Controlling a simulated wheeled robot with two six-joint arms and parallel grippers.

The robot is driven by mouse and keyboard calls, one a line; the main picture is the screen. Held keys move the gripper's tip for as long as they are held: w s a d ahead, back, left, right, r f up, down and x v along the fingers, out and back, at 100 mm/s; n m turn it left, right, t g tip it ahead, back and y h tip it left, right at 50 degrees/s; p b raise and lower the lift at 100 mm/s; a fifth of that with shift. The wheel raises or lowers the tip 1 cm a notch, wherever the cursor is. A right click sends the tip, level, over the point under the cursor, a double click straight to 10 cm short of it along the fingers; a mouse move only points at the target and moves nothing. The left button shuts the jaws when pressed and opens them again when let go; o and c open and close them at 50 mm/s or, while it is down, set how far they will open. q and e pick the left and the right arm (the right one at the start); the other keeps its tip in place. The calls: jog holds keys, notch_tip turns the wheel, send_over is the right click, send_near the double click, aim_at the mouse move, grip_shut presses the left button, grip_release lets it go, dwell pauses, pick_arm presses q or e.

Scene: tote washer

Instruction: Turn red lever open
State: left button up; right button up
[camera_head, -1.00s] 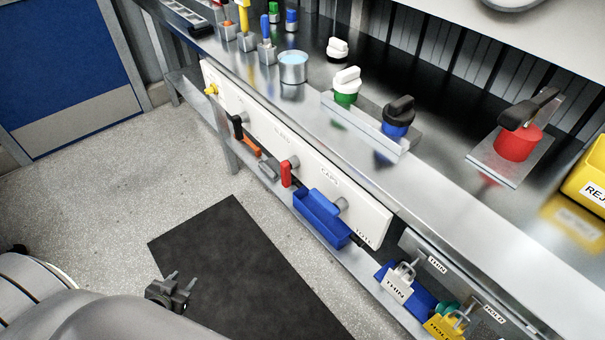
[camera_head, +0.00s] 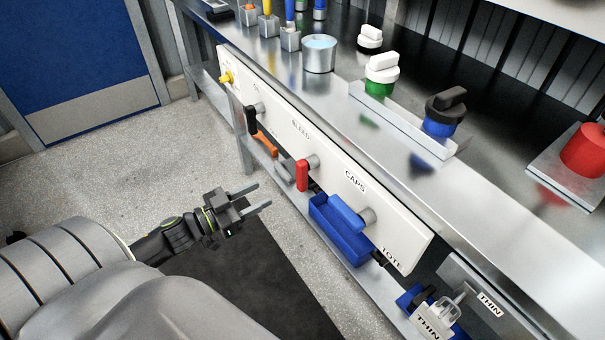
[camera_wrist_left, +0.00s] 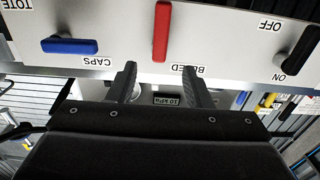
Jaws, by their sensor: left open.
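The red lever (camera_head: 302,175) hangs on the white front panel (camera_head: 286,128) below the bench edge, its handle pointing down. In the left wrist view the red lever (camera_wrist_left: 161,30) stands lengthwise just beyond the fingertips, near the BLEED label. My left gripper (camera_head: 261,197) is open and empty, to the left of the lever and apart from it. In the left wrist view its two fingers (camera_wrist_left: 161,75) are spread, one to each side of the lever's line. My right gripper does not show.
On the panel a black lever (camera_head: 252,120) is to the left and a blue lever (camera_head: 347,211) to the right. A blue bin (camera_head: 338,231) sits below the blue lever. The floor left of the bench is clear.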

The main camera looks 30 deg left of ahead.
aim_at(298, 175)
pick_arm(q)
jog(key=p+x, duration=0.1)
jog(key=x, duration=1.2)
jog(key=shift+w+p, duration=0.25)
jog(key=shift+p, duration=0.15)
grip_shut()
